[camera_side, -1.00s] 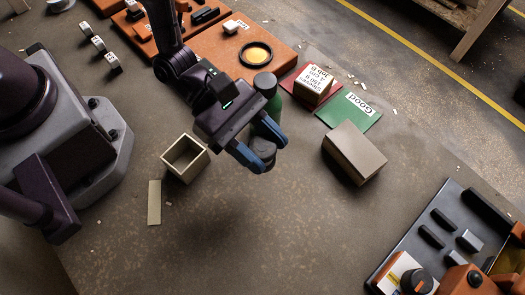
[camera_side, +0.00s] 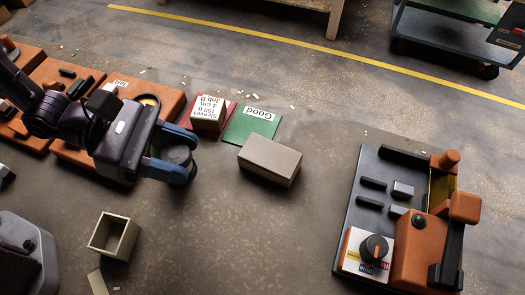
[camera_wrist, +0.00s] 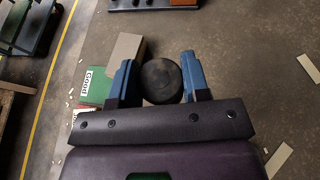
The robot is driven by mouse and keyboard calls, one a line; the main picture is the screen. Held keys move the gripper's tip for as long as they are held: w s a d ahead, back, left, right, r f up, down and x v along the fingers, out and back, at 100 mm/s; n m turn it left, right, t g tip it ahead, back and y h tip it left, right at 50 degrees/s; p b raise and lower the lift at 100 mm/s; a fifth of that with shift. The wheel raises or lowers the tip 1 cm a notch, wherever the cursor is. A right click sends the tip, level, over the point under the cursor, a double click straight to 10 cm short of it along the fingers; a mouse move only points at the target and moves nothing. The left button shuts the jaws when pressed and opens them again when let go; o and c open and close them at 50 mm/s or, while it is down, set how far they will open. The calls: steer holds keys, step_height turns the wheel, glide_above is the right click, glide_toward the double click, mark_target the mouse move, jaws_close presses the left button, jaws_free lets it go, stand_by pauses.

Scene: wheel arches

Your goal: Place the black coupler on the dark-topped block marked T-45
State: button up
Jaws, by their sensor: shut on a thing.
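My gripper (camera_side: 172,170) is shut on the black coupler (camera_side: 178,154), a dark round piece between the blue fingers. In the wrist view the coupler (camera_wrist: 162,81) shows as a dark disc between both fingers of my gripper (camera_wrist: 160,75). It is held in front of the orange platform, left of the green Good card. A small dark block with a pale side (camera_side: 6,176) is cut off at the left edge of the side view. I cannot read any T-45 mark in these frames.
An open beige box (camera_side: 96,238) stands below my gripper in the side view. A closed beige block (camera_side: 270,160), a green Good card (camera_side: 262,118) and a labelled block on red (camera_side: 207,113) lie to the right. A dark tray (camera_side: 345,215) with an orange device is farther right.

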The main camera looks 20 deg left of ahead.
steer(key=w+a+r+n+t, duration=0.2)
steer(key=w+r, duration=0.2)
steer(key=r, duration=0.1)
glide_above(270, 160)
steer(key=w+a, duration=0.4)
steer(key=shift+t+y, duration=0.3)
steer(key=shift+y, duration=0.1)
steer(key=f, duration=0.9)
steer(key=shift+s+d, duration=0.1)
steer(key=shift+s, duration=0.1)
steer(key=shift+w+d+f, duration=0.1)
steer(key=shift+f, duration=0.15)
steer(key=shift+w+d+f, duration=0.1)
steer(key=shift+w+f, duration=0.05)
steer(key=shift+f, duration=0.75)
steer(key=shift+w+d+f, duration=0.1)
steer(key=shift+f, duration=0.8)
steer(key=shift+f, duration=0.15)
steer(key=o, duration=0.9)
